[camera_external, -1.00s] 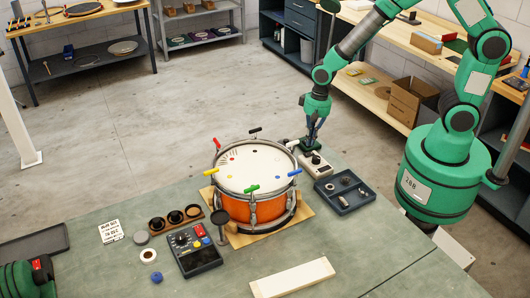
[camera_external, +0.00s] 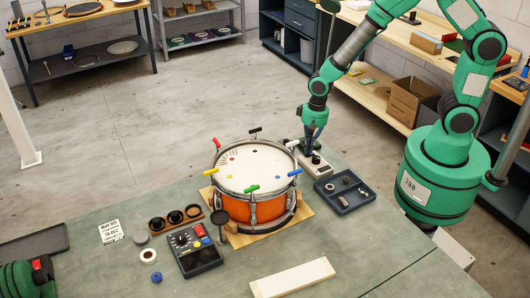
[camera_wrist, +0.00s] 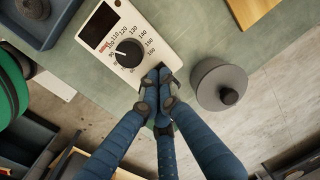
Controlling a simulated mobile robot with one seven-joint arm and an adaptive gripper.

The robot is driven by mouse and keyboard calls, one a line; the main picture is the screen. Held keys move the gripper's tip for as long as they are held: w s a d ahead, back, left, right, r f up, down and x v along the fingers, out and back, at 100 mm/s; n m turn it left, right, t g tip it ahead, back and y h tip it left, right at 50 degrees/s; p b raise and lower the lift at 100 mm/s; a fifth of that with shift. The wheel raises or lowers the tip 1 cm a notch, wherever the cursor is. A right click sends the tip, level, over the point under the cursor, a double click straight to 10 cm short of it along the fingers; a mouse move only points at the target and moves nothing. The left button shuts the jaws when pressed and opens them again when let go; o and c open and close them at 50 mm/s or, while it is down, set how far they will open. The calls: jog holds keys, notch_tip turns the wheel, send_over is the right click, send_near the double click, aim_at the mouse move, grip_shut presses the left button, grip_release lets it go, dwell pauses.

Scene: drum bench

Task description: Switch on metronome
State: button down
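The metronome (camera_external: 316,164) is a pale box at the right of the drum, near the bench's far edge. In the wrist view the metronome (camera_wrist: 104,35) shows a dark display, a red marking and a black dial (camera_wrist: 128,53) ringed with numbers. My gripper (camera_external: 308,150) is over its far end in the external view. In the wrist view my gripper (camera_wrist: 162,82) has its blue fingers drawn together, with the dark tips at the metronome's lower edge. The tips hide what lies under them there. I cannot tell whether they touch it. I see nothing held.
The orange drum (camera_external: 238,206) stands left of the metronome on a wooden board. A dark blue tray (camera_external: 345,208) with small parts is close on the right. A grey round thing with a knob (camera_wrist: 219,85) is right of my fingers in the wrist view. The bench edge is close by.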

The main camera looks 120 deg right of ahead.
jog(key=shift+w+f+g+p, duration=0.2)
jog(key=shift+g+p, duration=0.2)
jog(key=shift+p, duration=0.85)
jog(key=shift+w+f, duration=0.15)
jog(key=shift+f, duration=0.15)
jog(key=shift+s+a+f, duration=0.1)
jog(key=shift+s+a, duration=0.05)
jog(key=shift+s, duration=0.05)
jog(key=shift+s+a+f+p, duration=0.15)
jog(key=shift+s+p, duration=0.3)
jog(key=shift+s, duration=0.5)
jog(key=shift+w+r+p, duration=0.1)
jog(key=shift+r+p, duration=0.3)
jog(key=shift+r, duration=0.2)
notch_tip(320, 180, up, 14)
jog(key=p, duration=0.3)
jog(key=shift+w+d, duration=0.25)
jog(key=shift+d, duration=0.15)
